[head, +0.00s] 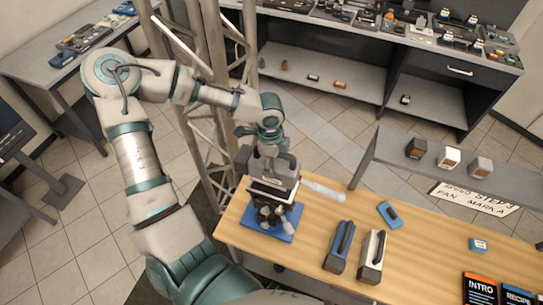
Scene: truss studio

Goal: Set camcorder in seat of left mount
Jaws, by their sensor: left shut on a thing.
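My left gripper (266,156) points down over the left part of the wooden table. It is shut on a dark grey camcorder (283,168), with its fingers partly hidden by the body. The camcorder is directly above a dark mount (268,214) on a blue base (282,233), which I take to be the left mount. The camcorder's underside overlaps the mount's top in the picture, so I cannot tell whether they touch. The seat is hidden. My right gripper is not in view.
On the wooden table (310,275), two long handled blocks, one blue-grey (338,250) and one white and dark (371,258), stand right of the mount. A small blue item (389,214) lies behind them. A grey raised shelf (395,150) borders the back. A metal truss (215,100) rises close behind my left arm.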

